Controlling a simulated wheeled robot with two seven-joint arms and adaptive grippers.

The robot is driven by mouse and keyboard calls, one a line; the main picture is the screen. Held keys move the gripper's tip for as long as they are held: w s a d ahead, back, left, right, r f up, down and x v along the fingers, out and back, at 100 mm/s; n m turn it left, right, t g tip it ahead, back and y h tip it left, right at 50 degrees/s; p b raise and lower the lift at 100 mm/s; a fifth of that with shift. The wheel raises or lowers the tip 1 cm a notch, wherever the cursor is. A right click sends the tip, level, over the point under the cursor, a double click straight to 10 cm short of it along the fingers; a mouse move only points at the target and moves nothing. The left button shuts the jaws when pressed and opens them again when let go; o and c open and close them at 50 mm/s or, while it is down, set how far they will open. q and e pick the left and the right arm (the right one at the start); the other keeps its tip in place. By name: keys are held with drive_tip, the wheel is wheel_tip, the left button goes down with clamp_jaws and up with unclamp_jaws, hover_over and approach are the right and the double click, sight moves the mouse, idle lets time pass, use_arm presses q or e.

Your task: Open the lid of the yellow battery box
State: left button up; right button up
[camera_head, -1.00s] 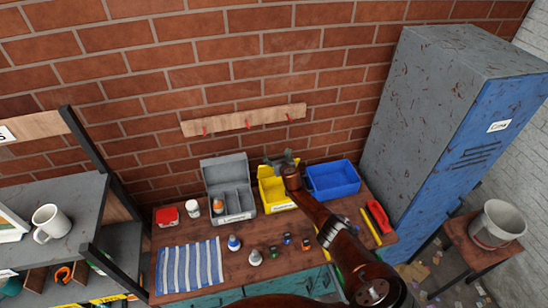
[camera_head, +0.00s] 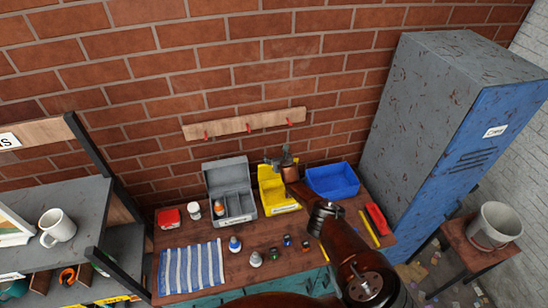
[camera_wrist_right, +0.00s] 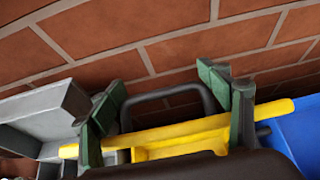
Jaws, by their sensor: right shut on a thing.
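The yellow battery box (camera_head: 284,207) stands on the workbench between the grey box and the blue bin. Its lid (camera_head: 265,172) looks raised at the back, partly hidden by my right gripper. My right gripper (camera_head: 279,160) is at the top of the lid and shut on it. In the right wrist view, the green fingers of my right gripper (camera_wrist_right: 168,112) stand apart across the lid's long yellow edge (camera_wrist_right: 185,134). A dark loop shows between them; I cannot tell what it belongs to. My left gripper is not in view.
The grey box (camera_head: 236,219) stands open left of the yellow box, and the blue bin (camera_head: 334,183) is close on its right. Several small bottles and batteries lie in front, beside a striped cloth (camera_head: 192,267). The brick wall is close behind.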

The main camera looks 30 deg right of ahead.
drive_tip(key=shift+s+a+f, duration=0.25)
drive_tip(key=shift+a+f, duration=0.1)
drive_tip(key=shift+f, duration=0.25)
drive_tip(key=o, duration=1.4)
drive_tip(key=shift+o, duration=0.2)
drive_tip(key=shift+r, duration=0.15)
drive_tip(key=shift+s+r, duration=1)
drive_tip(key=shift+s, duration=0.05)
drive_tip(key=s+a, duration=0.4)
drive_tip(key=s, duration=0.7)
drive_tip(key=shift+s+r, duration=0.15)
drive_tip(key=shift+s, duration=0.1)
